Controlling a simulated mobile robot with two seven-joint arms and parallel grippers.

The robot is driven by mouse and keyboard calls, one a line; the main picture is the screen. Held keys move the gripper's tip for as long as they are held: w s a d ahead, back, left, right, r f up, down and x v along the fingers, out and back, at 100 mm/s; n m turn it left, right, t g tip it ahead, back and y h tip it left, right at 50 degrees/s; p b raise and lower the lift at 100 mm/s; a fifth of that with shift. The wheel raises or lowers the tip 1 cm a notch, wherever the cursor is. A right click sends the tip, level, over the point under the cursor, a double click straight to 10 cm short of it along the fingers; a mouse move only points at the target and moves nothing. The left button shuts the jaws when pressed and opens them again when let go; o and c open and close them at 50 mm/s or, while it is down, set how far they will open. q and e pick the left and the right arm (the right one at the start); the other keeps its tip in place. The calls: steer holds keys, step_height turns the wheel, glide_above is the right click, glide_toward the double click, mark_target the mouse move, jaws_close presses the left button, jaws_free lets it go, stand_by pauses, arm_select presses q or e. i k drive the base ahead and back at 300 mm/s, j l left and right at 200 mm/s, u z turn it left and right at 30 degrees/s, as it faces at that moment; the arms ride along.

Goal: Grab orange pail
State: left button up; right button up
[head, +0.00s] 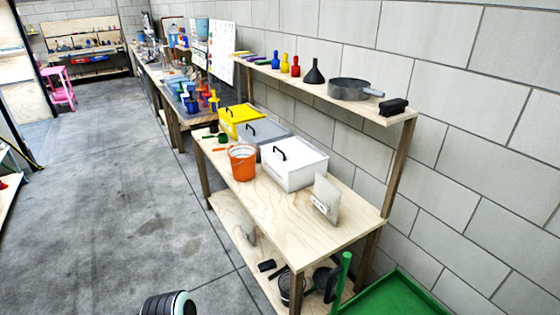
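The orange pail (242,162) stands upright on the wooden workbench (290,218), near its left edge. Its mouth is open and faces up, and its inside looks pale. It stands just in front of a white box with a black handle, and I cannot tell whether the two touch. Neither of my grippers is in view, so I cannot see their state.
A white box (295,170), grey box (262,136) and yellow box (238,120) line the bench's wall side. A grey plate-like object (326,198) stands nearer. An upper shelf (330,98) holds bottles, a funnel and a pan.

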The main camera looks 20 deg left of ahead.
mark_target(243, 156)
steer(key=i+j+z, duration=0.15)
steer(key=j, duration=0.15)
steer(key=i+j+z, duration=0.2)
steer(key=j, duration=0.15)
steer(key=i+j+z, duration=0.15)
steer(key=j, duration=0.2)
steer(key=i+j, duration=0.1)
steer(key=j, duration=0.3)
steer(key=i+j+z, duration=0.1)
steer(key=j, duration=0.3)
steer(key=i+j+z, duration=0.1)
steer(key=j, duration=0.35)
steer(key=i+j, duration=0.15)
steer(key=j, duration=0.25)
steer(key=i+j+z, duration=0.1)
steer(key=j, duration=0.35)
